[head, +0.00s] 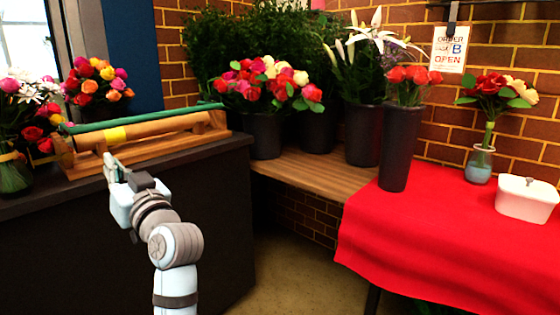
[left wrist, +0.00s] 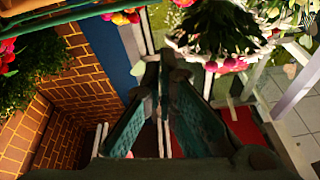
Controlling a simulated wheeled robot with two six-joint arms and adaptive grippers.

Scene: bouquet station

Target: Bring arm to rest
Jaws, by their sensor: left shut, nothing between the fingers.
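My left gripper (head: 110,170) is at the left of the head view, raised beside the dark counter (head: 190,182) and in front of the wooden rack. Its fingers are shut and empty. In the left wrist view the two fingers (left wrist: 160,75) come together at their tips, with nothing between them. The left arm rises from the bottom of the head view. My right gripper is in neither view.
A wooden rack (head: 143,143) with paper rolls stands on the counter. Flower vases stand at the left, and dark buckets (head: 263,136) of flowers stand on the wooden shelf (head: 310,173). A red-covered table (head: 430,225) holds a tall dark vase (head: 398,150), a glass vase (head: 480,165) and a white box (head: 526,200).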

